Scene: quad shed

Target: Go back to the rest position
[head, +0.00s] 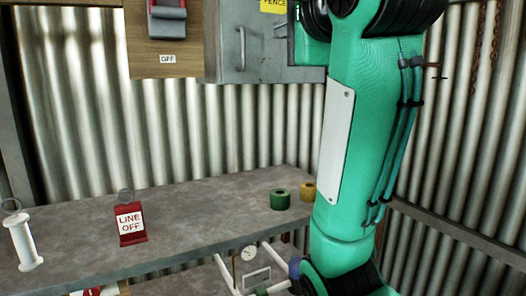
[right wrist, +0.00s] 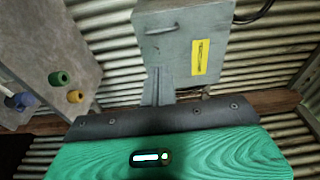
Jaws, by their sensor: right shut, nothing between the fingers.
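My right arm (head: 365,130) stands tall across the right side of the head view. Its green hand (head: 311,52) is at the top, in front of the grey metal box (head: 225,50). In the right wrist view my right gripper (right wrist: 158,75) is shut and empty, its grey fingers pointing at the same box (right wrist: 183,35). Whether the fingertips touch the box I cannot tell. My left gripper is in neither view.
The grey bench (head: 195,215) holds a red LINE OFF tag (head: 130,224), a white spool-like piece (head: 23,242), a green roll (head: 280,199) and a yellow roll (head: 307,191). A switch board (head: 165,45) marked OFF hangs above. Corrugated wall (head: 80,110) stands behind.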

